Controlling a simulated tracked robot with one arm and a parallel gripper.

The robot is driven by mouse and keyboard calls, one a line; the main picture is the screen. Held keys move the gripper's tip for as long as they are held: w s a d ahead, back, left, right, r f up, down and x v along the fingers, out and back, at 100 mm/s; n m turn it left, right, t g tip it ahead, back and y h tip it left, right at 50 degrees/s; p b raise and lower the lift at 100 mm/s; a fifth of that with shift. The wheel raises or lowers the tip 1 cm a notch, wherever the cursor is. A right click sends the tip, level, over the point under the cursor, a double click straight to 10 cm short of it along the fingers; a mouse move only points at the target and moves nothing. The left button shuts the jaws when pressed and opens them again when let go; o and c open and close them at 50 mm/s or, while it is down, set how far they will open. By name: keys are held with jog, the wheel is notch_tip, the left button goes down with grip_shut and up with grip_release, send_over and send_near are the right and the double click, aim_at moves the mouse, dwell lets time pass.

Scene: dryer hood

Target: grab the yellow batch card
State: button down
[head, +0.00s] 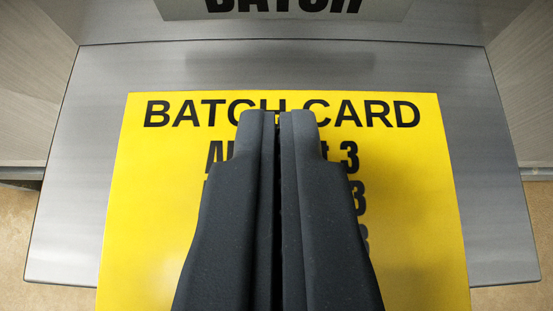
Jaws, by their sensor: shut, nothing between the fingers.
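The yellow batch card (410,200) lies on a grey metal shelf and fills the lower middle of the head view. It has black print reading "BATCH CARD" along its top and more lines below, partly hidden behind my gripper. My gripper (278,116) is shut and empty, with its dark fingers in front of the card's middle and the tips over the title line. I cannot tell whether the tips touch the card. The card's lower edge is out of view.
The grey metal shelf (75,190) shows bare on both sides of the card and behind it. A metal back panel with a "BATCH" label (385,8) rises behind. Grey side panels (30,80) stand left and right. Tan floor (22,235) shows past the shelf's sides.

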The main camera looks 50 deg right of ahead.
jog(key=shift+s+a+f, duration=0.1)
jog(key=shift+s+f, duration=0.1)
jog(key=shift+f, duration=0.45)
jog(key=shift+s+a+f, duration=0.25)
jog(key=shift+s+a, duration=0.55)
jog(key=shift+a, duration=0.05)
jog(key=shift+r+p, duration=0.1)
jog(key=shift+p, duration=0.25)
jog(key=shift+w+r+p, duration=0.15)
jog(key=shift+r+p, duration=0.55)
jog(key=shift+p, duration=0.2)
jog(key=shift+r+p, duration=0.1)
jog(key=shift+p, duration=0.2)
